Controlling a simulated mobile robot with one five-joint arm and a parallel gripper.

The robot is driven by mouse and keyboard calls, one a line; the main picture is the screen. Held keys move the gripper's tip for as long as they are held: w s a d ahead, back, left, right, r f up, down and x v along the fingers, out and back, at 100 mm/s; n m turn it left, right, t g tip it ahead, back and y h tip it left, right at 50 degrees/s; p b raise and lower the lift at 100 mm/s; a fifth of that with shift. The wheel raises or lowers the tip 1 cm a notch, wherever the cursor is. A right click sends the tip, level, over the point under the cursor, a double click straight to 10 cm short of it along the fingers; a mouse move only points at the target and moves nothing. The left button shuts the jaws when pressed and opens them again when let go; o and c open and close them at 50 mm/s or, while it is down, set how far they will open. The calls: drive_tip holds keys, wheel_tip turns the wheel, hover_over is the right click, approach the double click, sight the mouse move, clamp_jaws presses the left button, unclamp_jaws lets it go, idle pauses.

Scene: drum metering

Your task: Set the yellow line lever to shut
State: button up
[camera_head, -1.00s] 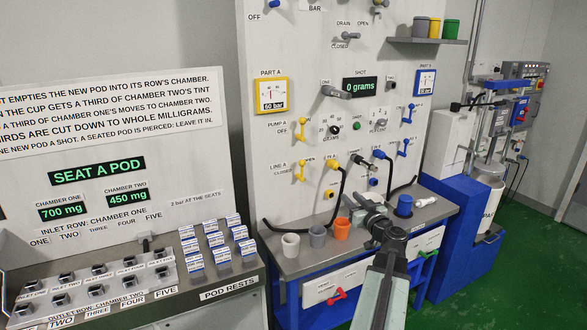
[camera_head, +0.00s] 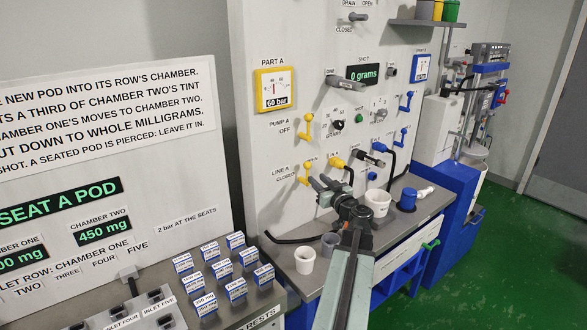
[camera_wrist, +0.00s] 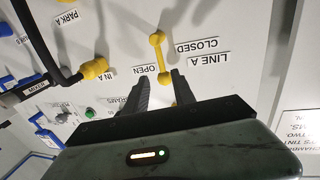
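The yellow line A lever (camera_head: 305,173) is on the white panel, between the CLOSED label at its lower left and the OPEN label at its upper right. It also shows in the wrist view (camera_wrist: 158,48), which is roughly upside down, with one end near the OPEN label. My gripper (camera_head: 318,181) is just right of the lever in the head view. In the wrist view its two dark fingers (camera_wrist: 161,78) are apart, with the lever's near end between or just beyond their tips. I cannot tell whether they touch it.
A yellow pump A lever (camera_head: 306,127) is above. A yellow connector (camera_head: 337,162) with a black hose is to the right. Pod boxes (camera_head: 220,269) are at lower left.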

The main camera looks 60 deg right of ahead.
sight(307, 171)
drive_tip(key=x, duration=0.8)
drive_tip(key=shift+w+a, duration=0.1)
drive_tip(key=shift+w, duration=0.15)
clamp_jaws()
drive_tip(key=shift+r, duration=0.1)
idle(0.9)
drive_tip(key=shift+s+d, duration=0.1)
drive_tip(key=shift+d, duration=0.1)
